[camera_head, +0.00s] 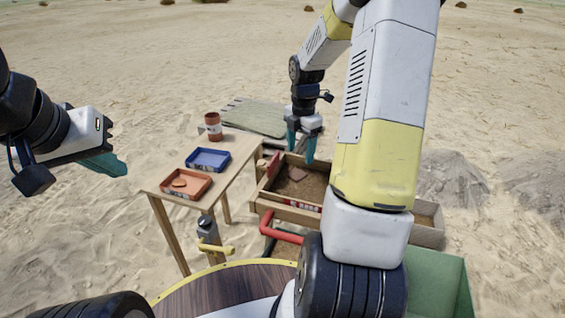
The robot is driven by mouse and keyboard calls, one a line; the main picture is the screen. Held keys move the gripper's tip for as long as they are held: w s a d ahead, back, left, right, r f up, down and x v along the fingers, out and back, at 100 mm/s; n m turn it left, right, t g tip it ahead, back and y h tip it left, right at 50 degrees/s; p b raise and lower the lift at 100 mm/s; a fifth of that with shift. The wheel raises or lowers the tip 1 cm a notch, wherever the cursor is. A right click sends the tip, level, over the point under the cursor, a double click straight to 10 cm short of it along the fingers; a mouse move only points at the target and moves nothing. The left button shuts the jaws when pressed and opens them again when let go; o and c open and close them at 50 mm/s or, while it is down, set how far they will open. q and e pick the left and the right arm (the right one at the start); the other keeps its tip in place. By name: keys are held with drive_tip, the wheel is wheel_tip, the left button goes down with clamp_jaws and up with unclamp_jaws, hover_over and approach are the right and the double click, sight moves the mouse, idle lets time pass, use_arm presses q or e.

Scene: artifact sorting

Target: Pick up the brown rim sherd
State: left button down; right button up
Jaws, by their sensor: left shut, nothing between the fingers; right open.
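A small reddish-brown sherd (297,174) lies on the soil in a wooden box (267,203); whether it is a rim piece is too small to tell. My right gripper (301,152) hangs above the far part of this box with its teal fingers pointing down, open and empty. It is apart from the sherd. My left gripper (122,172) is shut and empty at the left, away from the box. An orange tray (199,188) on the wooden table holds a flat terracotta-coloured piece (180,183).
A blue tray (208,160) and a reddish-brown pot with a pale band (213,126) also stand on the wooden table (238,146). A green bin (447,282) is at the lower right. My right arm hides part of the box area. Open sand surrounds everything.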

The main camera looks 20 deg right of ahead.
sight(298, 172)
drive_tip(key=f, duration=0.7)
drive_tip(key=shift+w+f, duration=0.25)
drive_tip(key=shift+w, duration=0.05)
drive_tip(key=c, duration=1.1)
drive_tip(key=shift+r, duration=0.15)
drive_tip(key=shift+c, duration=0.2)
